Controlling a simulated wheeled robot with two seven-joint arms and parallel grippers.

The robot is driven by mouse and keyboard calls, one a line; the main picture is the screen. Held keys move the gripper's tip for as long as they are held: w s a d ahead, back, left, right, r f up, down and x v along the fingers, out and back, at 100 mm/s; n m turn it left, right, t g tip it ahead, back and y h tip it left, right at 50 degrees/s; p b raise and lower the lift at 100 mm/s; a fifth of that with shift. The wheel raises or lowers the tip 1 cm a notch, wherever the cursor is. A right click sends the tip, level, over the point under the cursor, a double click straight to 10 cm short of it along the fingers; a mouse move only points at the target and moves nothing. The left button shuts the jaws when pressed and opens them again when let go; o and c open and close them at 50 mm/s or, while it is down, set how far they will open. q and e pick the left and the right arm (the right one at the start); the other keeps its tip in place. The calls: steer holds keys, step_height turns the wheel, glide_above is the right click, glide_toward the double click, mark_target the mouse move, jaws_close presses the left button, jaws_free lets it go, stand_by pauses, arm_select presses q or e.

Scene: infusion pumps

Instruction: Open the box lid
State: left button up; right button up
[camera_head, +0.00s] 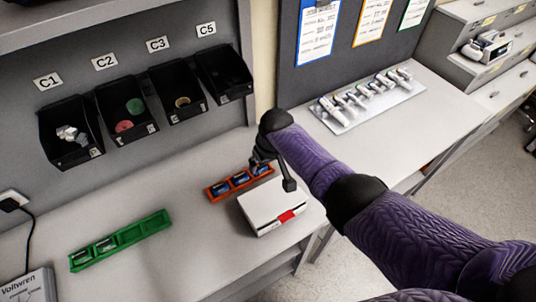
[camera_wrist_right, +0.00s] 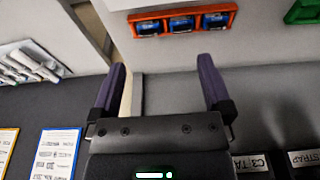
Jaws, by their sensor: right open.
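The white box (camera_head: 268,208) sits on the grey worktop with a red tab (camera_head: 287,216) on its front edge. Its lid looks closed. My right gripper (camera_head: 272,170) is above the back part of the box, near the orange tray. In the right wrist view my right gripper (camera_wrist_right: 162,65) has its two fingers spread apart with nothing between them. Only a small white part at the top edge of that view may be the box. I cannot tell whether a finger touches the box. My left gripper is not in view.
An orange tray (camera_head: 225,195) with several blue items lies behind the box. A green tray (camera_head: 135,234) is at the left, near a Voltwren box (camera_head: 27,287). Black bins (camera_head: 70,150) hang on the wall. A panel of syringe-like items (camera_head: 345,125) lies at the back right.

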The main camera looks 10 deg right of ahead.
steer(key=p+v, duration=0.3)
steer(key=v, duration=0.6)
